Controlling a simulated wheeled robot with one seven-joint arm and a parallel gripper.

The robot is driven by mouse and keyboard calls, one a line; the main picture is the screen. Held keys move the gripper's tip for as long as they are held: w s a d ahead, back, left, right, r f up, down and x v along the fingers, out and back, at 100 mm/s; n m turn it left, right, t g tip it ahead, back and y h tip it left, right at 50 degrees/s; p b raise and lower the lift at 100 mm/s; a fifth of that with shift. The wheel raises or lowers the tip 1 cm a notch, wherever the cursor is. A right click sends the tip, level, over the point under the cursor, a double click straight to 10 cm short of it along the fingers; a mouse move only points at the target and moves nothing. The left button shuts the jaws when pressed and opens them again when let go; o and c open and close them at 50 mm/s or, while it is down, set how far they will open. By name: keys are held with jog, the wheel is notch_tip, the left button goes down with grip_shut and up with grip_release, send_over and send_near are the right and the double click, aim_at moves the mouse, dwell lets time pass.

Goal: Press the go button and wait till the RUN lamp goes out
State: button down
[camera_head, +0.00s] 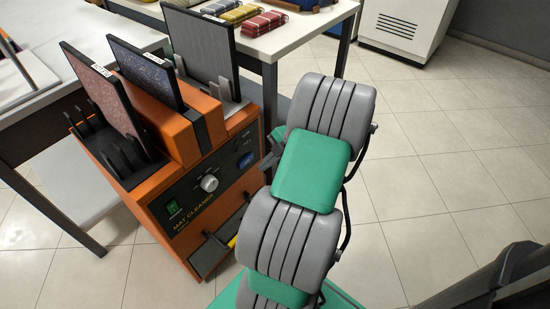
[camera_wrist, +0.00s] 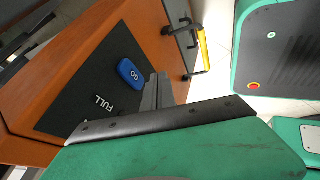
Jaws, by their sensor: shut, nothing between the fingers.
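The orange mat cleaner (camera_head: 165,235) stands at the left with a dark front panel. The blue go button (camera_head: 245,160) sits at the panel's right end; its GO lettering shows in the wrist view (camera_wrist: 131,73). My gripper (camera_wrist: 156,84) is shut and empty, its grey fingertips just beside the button's edge; I cannot tell whether they touch. In the head view my arm mostly hides the gripper.
A grey knob (camera_head: 209,183) is mid-panel. A yellow-gripped handle (camera_wrist: 203,50) is on the front below the panel. Mats (camera_head: 105,90) stand upright in the machine's top. A white table (camera_head: 285,38) with folded bundles is behind.

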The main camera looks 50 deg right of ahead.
aim_at(247, 160)
jog(key=shift+w+a+f+b, duration=0.1)
jog(key=shift+w+f, duration=0.05)
jog(key=shift+w, duration=0.6)
jog(key=shift+w+a+f+b, duration=0.1)
jog(key=shift+w+f, duration=0.1)
jog(key=shift+w, duration=0.55)
jog(key=shift+w+a+f+b, duration=0.1)
jog(key=shift+w+f, duration=0.05)
jog(key=shift+w, duration=0.6)
jog(key=shift+w+f+b, duration=0.1)
jog(key=shift+w+b, duration=0.3)
jog(key=shift+w, duration=0.3)
jog(key=shift+w+r, duration=0.2)
jog(key=shift+s+f, duration=0.1)
jog(key=shift+s, duration=0.4)
jog(key=s+d+r+p, duration=0.2)
jog(key=s+d+r, duration=0.2)
jog(key=s+r, duration=0.4)
